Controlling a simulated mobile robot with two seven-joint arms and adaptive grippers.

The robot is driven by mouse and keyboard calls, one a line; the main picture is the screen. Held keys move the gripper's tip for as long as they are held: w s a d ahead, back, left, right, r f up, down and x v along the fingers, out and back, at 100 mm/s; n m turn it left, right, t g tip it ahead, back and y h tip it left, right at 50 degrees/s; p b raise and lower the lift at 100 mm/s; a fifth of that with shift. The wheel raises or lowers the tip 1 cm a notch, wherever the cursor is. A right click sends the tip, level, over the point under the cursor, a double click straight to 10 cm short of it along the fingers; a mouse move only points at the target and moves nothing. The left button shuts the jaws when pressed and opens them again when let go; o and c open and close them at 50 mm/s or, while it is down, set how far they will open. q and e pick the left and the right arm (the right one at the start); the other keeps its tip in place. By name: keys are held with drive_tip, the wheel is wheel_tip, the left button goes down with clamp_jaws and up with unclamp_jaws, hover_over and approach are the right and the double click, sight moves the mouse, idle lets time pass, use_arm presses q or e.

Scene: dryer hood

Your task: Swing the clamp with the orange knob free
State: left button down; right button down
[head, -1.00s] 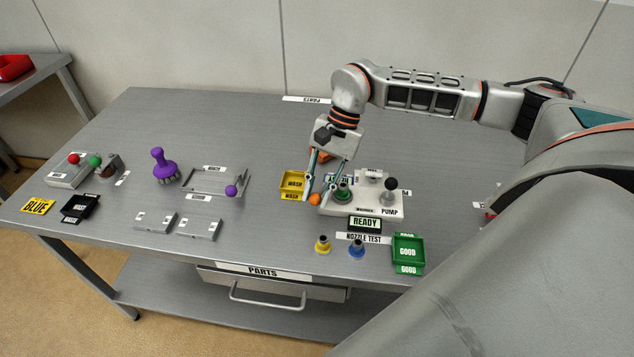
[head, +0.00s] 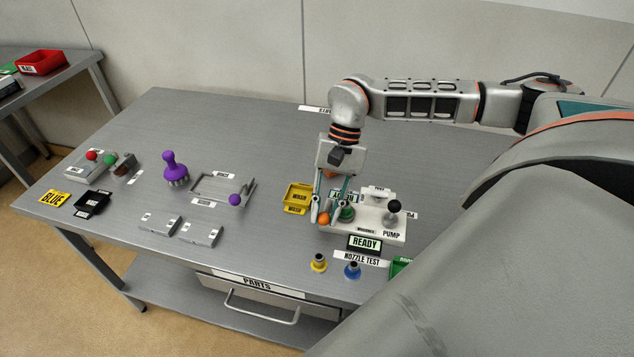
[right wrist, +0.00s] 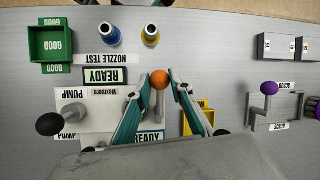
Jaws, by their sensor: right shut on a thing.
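The orange knob (head: 323,219) sits at the left front of the white pump unit (head: 383,222). It also shows in the right wrist view (right wrist: 159,80), between the two fingertips. My right gripper (head: 325,217) reaches down from above and is shut on the orange knob. The clamp arm that carries the knob is mostly hidden by the fingers. My left gripper is not in view.
A black ball-topped lever (head: 395,207) stands on the pump unit's right side. A yellow WASH tray (head: 297,199) is close on the left. The READY sign (head: 365,243), a yellow nozzle (head: 319,262) and a blue nozzle (head: 352,270) are in front. The table's back middle is clear.

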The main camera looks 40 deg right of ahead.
drive_tip(key=shift+s, duration=0.1)
idle(0.5)
drive_tip(key=c, duration=1.8)
unclamp_jaws()
drive_tip(key=shift+d, duration=0.1)
drive_tip(key=v, duration=1.2)
